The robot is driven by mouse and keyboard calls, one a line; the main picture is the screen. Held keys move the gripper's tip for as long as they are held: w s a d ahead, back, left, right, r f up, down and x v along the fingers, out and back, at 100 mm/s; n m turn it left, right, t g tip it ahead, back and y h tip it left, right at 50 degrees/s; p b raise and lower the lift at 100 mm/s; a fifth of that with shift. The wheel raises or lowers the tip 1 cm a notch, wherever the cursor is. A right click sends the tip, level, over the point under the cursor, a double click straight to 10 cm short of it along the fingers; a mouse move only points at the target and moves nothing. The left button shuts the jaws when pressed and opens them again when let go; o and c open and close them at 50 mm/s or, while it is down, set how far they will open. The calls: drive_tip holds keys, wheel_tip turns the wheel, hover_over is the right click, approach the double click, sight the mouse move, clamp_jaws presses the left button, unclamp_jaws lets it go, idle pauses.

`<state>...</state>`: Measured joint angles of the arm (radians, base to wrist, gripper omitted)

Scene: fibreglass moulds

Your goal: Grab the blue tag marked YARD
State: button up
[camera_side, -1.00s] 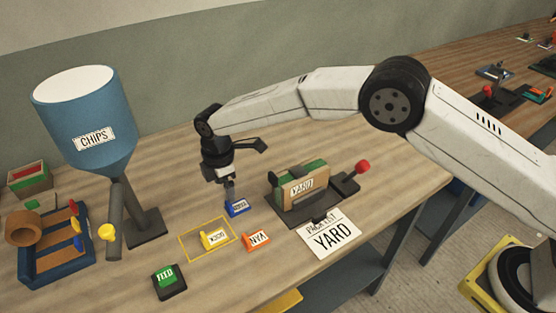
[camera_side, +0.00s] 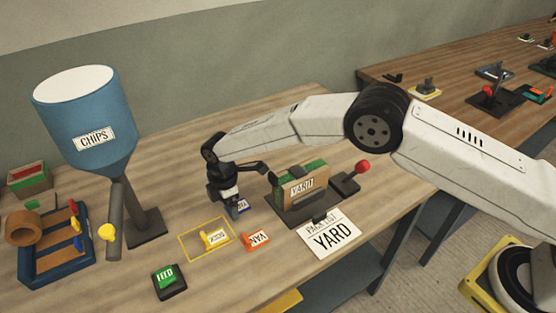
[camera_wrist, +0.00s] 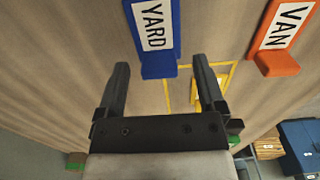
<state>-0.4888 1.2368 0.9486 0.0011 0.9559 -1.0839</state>
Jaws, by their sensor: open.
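The blue tag marked YARD (camera_wrist: 154,30) lies on the wooden table, at the top middle of the wrist view. In the side view the blue tag (camera_side: 240,207) is partly hidden by my gripper (camera_side: 231,203), which is low over it. In the wrist view my gripper (camera_wrist: 160,82) is open, its two dark fingers apart. The tag's raised blue end lies between and just ahead of the fingertips; I cannot tell whether they touch it.
An orange VAN tag (camera_side: 257,241) and a yellow tag (camera_side: 215,239) in a yellow outline lie nearby. A dark stand with a YARD-labelled box (camera_side: 303,189) is close on the right. The blue CHIPS hopper (camera_side: 85,115) stands left.

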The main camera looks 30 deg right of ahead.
drive_tip(key=shift+f, duration=0.2)
drive_tip(key=shift+c, duration=0.2)
clamp_jaws()
drive_tip(key=shift+r, duration=0.2)
drive_tip(key=shift+r, duration=1.4)
drive_tip(key=s+d+r, duration=0.2)
drive_tip(key=s+r, duration=0.3)
drive_tip(key=s, duration=0.1)
drive_tip(key=s+d+r, duration=0.3)
drive_tip(key=s+r, duration=0.1)
drive_tip(key=s, duration=0.2)
drive_tip(key=shift+s+d+r, duration=0.35)
drive_tip(key=shift+s+r, duration=0.05)
